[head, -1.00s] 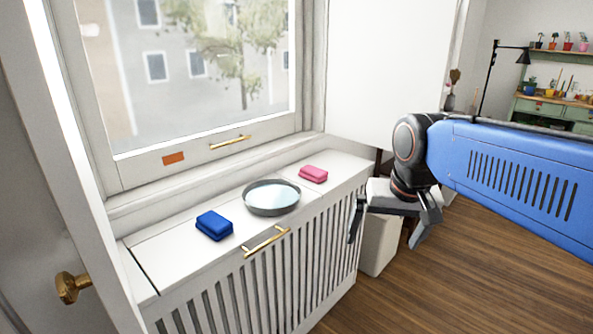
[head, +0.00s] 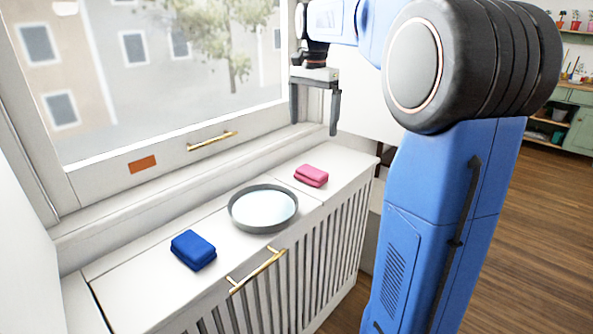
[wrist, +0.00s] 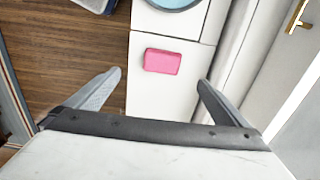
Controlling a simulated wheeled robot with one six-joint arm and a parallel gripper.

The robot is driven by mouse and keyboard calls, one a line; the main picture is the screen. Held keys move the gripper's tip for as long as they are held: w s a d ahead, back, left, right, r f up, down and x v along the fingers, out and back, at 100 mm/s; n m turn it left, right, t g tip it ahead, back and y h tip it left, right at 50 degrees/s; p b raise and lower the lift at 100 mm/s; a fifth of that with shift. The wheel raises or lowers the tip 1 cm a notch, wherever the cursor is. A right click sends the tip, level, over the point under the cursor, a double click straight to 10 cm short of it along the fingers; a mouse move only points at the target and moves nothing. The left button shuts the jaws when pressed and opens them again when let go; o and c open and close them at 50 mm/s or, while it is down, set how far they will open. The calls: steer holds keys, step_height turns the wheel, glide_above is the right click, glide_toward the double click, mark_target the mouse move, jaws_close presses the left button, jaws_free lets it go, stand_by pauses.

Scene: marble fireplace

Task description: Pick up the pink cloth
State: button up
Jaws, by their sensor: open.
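The pink cloth (head: 311,175) is a small folded block lying on the right end of the white radiator cover (head: 335,165) under the window. My gripper (head: 314,128) is open and empty, above the cover and over the cloth, with its fingers pointing down. In the wrist view the pink cloth (wrist: 162,61) lies ahead, between the lines of the two spread fingertips (wrist: 160,80), with nothing touching it. The cloth is fully visible in both views.
A round grey-rimmed dish (head: 263,208) sits left of the pink cloth, and a blue folded cloth (head: 193,250) lies further left. The window with a brass handle (head: 212,141) rises behind the cover. Wooden floor (head: 500,250) is open to the right.

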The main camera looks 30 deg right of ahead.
steer(key=w, duration=0.1)
glide_above(310, 171)
step_height(310, 171, down, 12)
steer(key=shift+w+r, duration=0.15)
steer(key=shift+r, duration=0.05)
steer(key=shift+f, duration=2.85)
steer(key=c, duration=0.9)
steer(key=shift+c, duration=0.2)
